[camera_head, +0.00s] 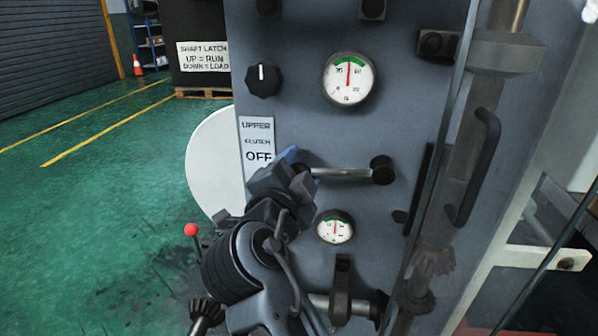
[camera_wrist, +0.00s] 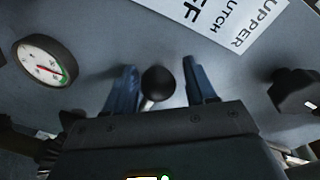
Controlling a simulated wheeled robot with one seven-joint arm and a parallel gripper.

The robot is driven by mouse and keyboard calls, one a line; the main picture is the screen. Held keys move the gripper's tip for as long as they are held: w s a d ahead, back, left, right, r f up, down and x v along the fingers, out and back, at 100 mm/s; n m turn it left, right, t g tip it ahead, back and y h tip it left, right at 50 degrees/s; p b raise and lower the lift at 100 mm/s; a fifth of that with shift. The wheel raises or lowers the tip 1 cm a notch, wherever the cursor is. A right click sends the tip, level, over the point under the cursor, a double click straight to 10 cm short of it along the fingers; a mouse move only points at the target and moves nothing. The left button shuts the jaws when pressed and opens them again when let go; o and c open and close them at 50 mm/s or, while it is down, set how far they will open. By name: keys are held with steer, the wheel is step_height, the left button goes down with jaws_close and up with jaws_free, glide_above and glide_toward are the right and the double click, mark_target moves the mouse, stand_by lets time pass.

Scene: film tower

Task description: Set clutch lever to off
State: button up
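The clutch lever (camera_head: 340,173) is a silver rod that lies nearly level on the grey machine panel. Its black hub is at the right end; its left end is hidden behind my gripper (camera_head: 290,157) in the head view. In the wrist view, a black ball knob (camera_wrist: 158,82) on a silver rod shows between the two blue fingers of my gripper (camera_wrist: 159,88). The fingers are open, with a gap on each side of the knob. The white label (camera_head: 258,145) reads "UPPER CLUTCH OFF" and is just above and left of the gripper; it also shows in the wrist view (camera_wrist: 228,18).
A black rotary knob (camera_head: 263,80) and a large gauge (camera_head: 348,78) sit above. A small gauge (camera_head: 335,227) and a dark lever (camera_head: 342,285) are below. A handle (camera_head: 476,165) stands at right. A red-balled lever (camera_head: 191,230) is at lower left. Green floor lies open at left.

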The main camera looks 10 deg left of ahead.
steer(key=shift+o, duration=0.2)
steer(key=s+a, duration=0.1)
steer(key=s, duration=0.6)
steer(key=shift+s+r+p, duration=0.15)
steer(key=shift+s+p, duration=0.2)
steer(key=shift+p, duration=0.05)
